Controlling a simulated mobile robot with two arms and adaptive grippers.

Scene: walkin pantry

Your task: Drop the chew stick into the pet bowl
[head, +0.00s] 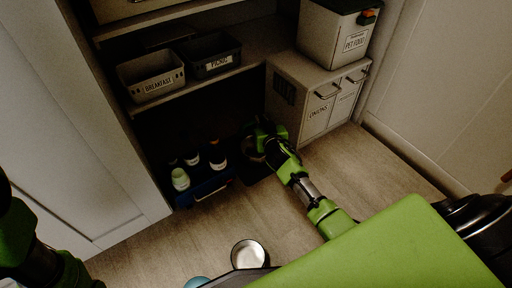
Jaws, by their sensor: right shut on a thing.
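My right gripper (258,136) is at the end of the arm that reaches into the dark lower part of the pantry, beside the cabinet. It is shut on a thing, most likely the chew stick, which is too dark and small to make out.
A blue crate (211,190) with several bottles stands left of the gripper. The cabinet (312,97) with a pet food bin (328,35) stands right. The floor between is clear.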

